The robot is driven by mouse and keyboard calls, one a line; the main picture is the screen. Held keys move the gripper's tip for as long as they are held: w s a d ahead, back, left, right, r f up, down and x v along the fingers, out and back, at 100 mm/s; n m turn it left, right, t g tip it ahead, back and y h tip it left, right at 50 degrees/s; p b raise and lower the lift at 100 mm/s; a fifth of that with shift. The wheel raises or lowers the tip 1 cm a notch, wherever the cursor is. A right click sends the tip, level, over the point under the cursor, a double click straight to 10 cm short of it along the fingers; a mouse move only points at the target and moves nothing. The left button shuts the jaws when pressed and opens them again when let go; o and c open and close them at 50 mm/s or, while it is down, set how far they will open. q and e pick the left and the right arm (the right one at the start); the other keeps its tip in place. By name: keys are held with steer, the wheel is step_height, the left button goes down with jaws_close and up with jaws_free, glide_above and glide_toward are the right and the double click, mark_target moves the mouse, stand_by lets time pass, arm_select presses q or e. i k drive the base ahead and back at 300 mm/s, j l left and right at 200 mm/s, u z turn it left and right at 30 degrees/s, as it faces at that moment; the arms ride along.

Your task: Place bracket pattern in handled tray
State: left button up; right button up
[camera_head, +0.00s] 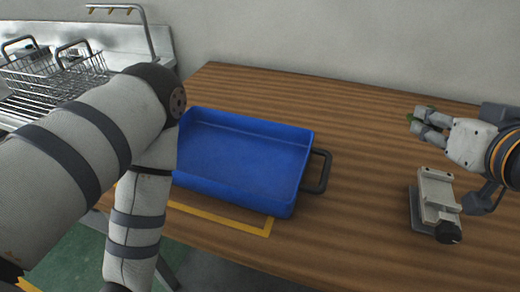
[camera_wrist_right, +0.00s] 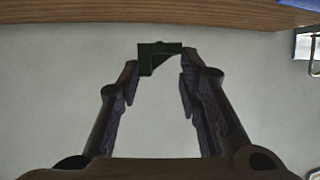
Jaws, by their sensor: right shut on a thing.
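The bracket pattern is a small dark green L-shaped piece; in the right wrist view the bracket pattern (camera_wrist_right: 157,53) sits at the fingertips. In the head view only green bits of it show at the fingertips, the rest hidden by the fingers. My right gripper (camera_head: 420,122) is shut on it, above the right part of the table; its fingers also show in the wrist view (camera_wrist_right: 159,75). The handled tray (camera_head: 290,200) is blue, empty where visible, with a dark handle on its right side. It stands left of my right gripper, its left end hidden by my left arm. My left gripper is out of view.
A grey metal clamp-like fixture with a black knob (camera_head: 438,203) stands on the wooden table (camera_head: 350,215), below my right gripper in the picture. Bare table lies between tray and fixture. Wire baskets (camera_head: 60,75) sit on a metal sink unit at far left.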

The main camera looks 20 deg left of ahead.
mark_target(238, 158)
steer(key=j+z, duration=0.15)
steer(key=j, duration=0.25)
steer(key=k+j+z, duration=0.2)
steer(key=j, duration=0.25)
steer(key=j+z, duration=0.15)
steer(key=j, duration=0.25)
steer(key=k+j+z, duration=0.15)
steer(key=j, duration=0.25)
